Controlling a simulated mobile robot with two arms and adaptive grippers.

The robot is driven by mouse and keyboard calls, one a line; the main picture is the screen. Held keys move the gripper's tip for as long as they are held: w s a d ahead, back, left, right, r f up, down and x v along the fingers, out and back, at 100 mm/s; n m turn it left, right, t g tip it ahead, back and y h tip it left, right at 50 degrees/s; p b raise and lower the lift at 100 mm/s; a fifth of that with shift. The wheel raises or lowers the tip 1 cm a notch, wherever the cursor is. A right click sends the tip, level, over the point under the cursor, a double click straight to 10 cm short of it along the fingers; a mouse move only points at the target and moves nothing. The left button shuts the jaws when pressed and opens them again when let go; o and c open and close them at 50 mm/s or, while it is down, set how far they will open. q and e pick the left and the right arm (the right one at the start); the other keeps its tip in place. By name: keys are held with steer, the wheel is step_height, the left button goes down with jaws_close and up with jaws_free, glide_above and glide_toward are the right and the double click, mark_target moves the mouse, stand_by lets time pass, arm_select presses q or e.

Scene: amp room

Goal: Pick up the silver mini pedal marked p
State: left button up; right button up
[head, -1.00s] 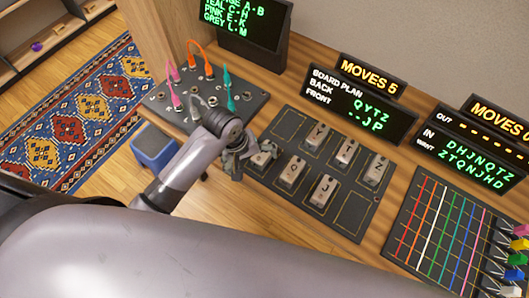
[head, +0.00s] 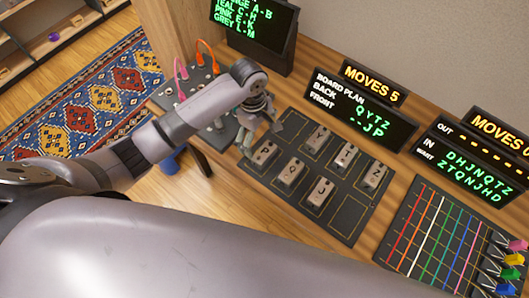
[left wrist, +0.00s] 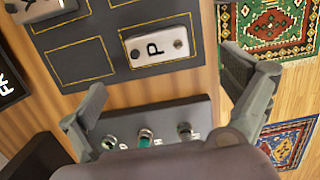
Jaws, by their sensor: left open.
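The silver mini pedal marked P (head: 265,153) lies at the left end of the front row on the dark pedal board (head: 352,212). It also shows in the left wrist view (left wrist: 158,46), lying flat in its yellow-outlined slot. My left gripper (head: 256,130) is open and empty, above the board's left edge beside the P pedal. In the left wrist view its spread fingers (left wrist: 165,75) have the pedal beyond and between them, apart from it. My right gripper is not in view.
Pedals Q (head: 291,172) and J (head: 321,191) share P's row. Several more stand in the back row, including Z (head: 375,173). A patch panel (left wrist: 200,113) with cables lies left of the board. Signs, including the board plan (head: 358,112), stand behind.

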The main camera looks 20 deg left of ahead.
mark_target(264, 151)
arm_select(q)
steer(key=f, duration=0.3)
steer(key=d+f, duration=0.1)
steer(key=f, duration=0.2)
steer(key=f+p, duration=0.1)
steer(key=f, duration=0.1)
steer(key=shift+s+d+f, duration=0.15)
steer(key=shift+d+f, duration=0.05)
steer(key=shift+f, duration=0.2)
steer(key=shift+c, duration=0.2)
steer(key=c, duration=1.3)
